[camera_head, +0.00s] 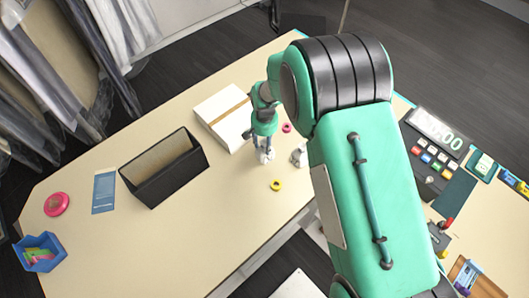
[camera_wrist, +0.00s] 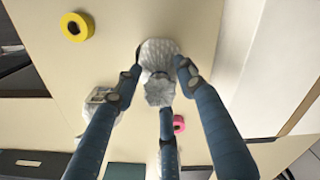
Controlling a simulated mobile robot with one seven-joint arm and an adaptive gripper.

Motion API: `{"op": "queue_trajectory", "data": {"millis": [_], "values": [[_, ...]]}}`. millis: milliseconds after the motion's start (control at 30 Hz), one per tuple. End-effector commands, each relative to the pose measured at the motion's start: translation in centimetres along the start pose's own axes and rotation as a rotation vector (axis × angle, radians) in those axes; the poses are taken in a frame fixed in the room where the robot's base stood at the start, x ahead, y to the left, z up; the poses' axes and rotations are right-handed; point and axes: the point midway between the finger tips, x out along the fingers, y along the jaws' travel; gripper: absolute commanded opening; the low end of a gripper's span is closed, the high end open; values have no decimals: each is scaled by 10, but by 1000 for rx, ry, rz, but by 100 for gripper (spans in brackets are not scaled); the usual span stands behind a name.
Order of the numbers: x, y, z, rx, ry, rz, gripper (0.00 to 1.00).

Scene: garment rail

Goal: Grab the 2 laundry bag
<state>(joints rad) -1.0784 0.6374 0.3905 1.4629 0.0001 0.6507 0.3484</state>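A small white bag (camera_wrist: 158,52) with a gathered, tied top stands on the beige table. In the head view the bag (camera_head: 265,156) is directly below my gripper (camera_head: 264,142). In the wrist view the three blue fingers of my gripper (camera_wrist: 162,82) surround the bag's tied top, with small gaps visible; firm contact does not show. A second white bag (camera_wrist: 97,103) stands close by, outside the fingers, with a mark on its face. It also shows in the head view (camera_head: 299,155), right of my gripper and partly hidden by my arm.
A yellow ring (camera_head: 276,185) and a pink ring (camera_head: 287,128) lie near the bags. A white box (camera_head: 222,115) and a black open bin (camera_head: 166,170) stand to the left. A cash register (camera_head: 434,135) is at right. Covered garments (camera_head: 85,45) hang at upper left.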

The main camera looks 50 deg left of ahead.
Motion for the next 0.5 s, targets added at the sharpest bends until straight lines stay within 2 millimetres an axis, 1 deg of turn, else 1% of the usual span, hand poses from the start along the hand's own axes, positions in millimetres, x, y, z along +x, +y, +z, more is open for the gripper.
{"op": "queue_trajectory", "data": {"millis": [133, 167, 300, 333, 367, 500], "values": [[0, 0, 0, 0, 0, 0, 40], [0, 0, 0, 0, 0, 0, 38], [0, 0, 0, 0, 0, 0, 10], [0, 0, 0, 0, 0, 0, 4], [0, 0, 0, 0, 0, 0, 0], [0, 0, 0, 0, 0, 0, 0]]}}
